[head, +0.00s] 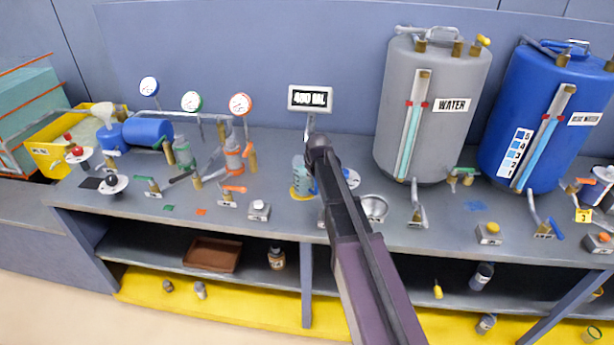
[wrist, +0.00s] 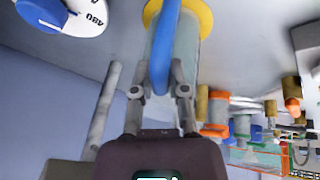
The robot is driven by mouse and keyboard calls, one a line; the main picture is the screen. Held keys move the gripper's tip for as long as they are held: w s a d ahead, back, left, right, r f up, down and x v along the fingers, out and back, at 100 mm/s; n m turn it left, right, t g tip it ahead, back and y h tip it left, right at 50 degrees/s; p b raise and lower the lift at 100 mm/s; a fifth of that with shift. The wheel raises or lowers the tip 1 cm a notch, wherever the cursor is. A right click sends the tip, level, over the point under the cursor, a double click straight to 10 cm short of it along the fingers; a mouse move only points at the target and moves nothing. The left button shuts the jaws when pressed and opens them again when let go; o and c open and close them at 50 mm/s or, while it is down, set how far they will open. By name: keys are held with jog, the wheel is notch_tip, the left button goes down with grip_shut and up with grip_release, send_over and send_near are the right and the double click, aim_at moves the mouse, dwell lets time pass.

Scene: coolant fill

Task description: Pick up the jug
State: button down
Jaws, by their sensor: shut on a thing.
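The jug (head: 299,174) is a small translucent grey-green vessel near the middle of the bench, under the display. Its base is at a round yellow pad (head: 294,194); I cannot tell whether it touches the pad. In the wrist view the blue handle (wrist: 161,65) runs between the two fingers of my gripper (wrist: 160,92), with the jug's pale body (wrist: 190,50) behind it. My gripper is shut on the handle. In the head view my arm hides most of the gripper and part of the handle.
A display reading "400 ML" (head: 311,98) stands just behind the jug. A grey water tank (head: 440,140) and a blue tank (head: 535,110) stand to the right. A white dial (wrist: 90,18) is close to the gripper.

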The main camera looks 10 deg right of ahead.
jog(key=shift+r, duration=0.2)
notch_tip(320, 180, up, 10)
jog(key=p, duration=1)
jog(key=shift+f, duration=0.25)
dwell(0.6)
jog(key=shift+s, duration=0.1)
